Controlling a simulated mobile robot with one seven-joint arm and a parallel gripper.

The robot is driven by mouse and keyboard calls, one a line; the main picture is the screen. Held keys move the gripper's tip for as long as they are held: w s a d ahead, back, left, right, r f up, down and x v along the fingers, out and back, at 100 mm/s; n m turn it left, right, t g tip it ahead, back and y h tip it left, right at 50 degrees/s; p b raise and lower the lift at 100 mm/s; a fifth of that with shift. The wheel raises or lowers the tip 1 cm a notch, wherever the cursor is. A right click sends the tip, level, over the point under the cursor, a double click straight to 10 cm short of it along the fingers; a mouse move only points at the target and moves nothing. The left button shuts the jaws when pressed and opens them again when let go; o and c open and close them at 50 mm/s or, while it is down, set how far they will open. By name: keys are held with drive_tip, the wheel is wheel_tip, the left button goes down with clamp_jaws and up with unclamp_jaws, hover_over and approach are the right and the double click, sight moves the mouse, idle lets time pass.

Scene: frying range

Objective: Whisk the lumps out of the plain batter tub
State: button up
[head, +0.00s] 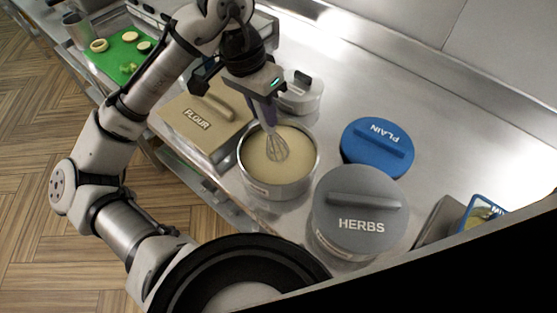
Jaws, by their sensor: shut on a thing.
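The open round metal tub (309,163) stands on the steel counter and holds smooth-looking pale batter (294,146). A whisk (276,147) with a purple handle points down into the tub, its wires at the batter. My gripper (262,97) is shut on the whisk's handle above the tub's back rim. A blue lid (377,148) marked PLAIN lies on the counter to the right of the tub. Whether the whisk's tip is under the batter's surface, and whether lumps are there, is hard to tell at this size.
A grey-lidded HERBS tub (360,212) stands close at the tub's front right. A FLOUR box (203,126) is at its left and a small lidded container (301,93) behind. A green board (113,56) with cut vegetables lies far left. Free counter (440,130) lies to the right.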

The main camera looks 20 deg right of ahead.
drive_tip(key=shift+r, duration=3.6)
drive_tip(key=shift+r, duration=2.5)
drive_tip(key=shift+s+f, duration=0.1)
